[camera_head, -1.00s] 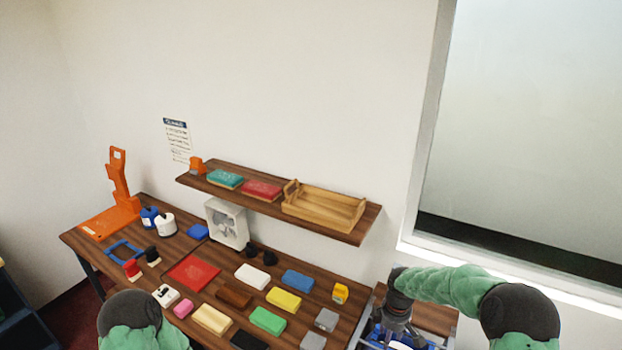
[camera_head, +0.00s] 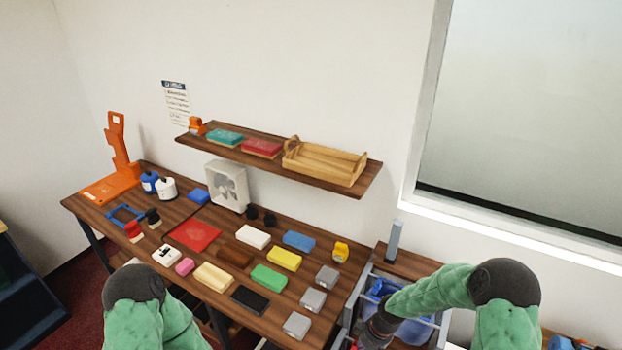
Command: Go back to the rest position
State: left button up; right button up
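My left arm (camera_head: 150,305) shows at the bottom left as a green sleeve with a dark elbow joint; its gripper is outside the picture. My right arm (camera_head: 450,288) reaches from the lower right towards the left over a frame with blue content. Its dark wrist (camera_head: 380,326) sits at the bottom edge of the picture, and the fingers are not visible. I cannot see whether either gripper holds anything.
The wooden counter (camera_head: 190,264) carries colored blocks, a red plate (camera_head: 195,235), jars and an orange stand (camera_head: 122,150). A wall shelf (camera_head: 230,151) holds a wooden tray (camera_head: 325,176). A grey-blue upright piece (camera_head: 394,240) stands near the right arm.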

jog(key=s+a+f+m+b, duration=0.2)
jog(key=s+f+m+b, duration=0.3)
jog(key=s+f, duration=0.4)
jog(key=s+a+f+m+y+b, duration=0.1)
jog(key=s+a+f+m+b, duration=0.2)
jog(key=s+f, duration=0.7)
jog(key=m+b, duration=0.2)
jog(key=b, duration=0.1)
jog(key=shift+a+f, duration=0.3)
jog(key=shift+f, duration=0.05)
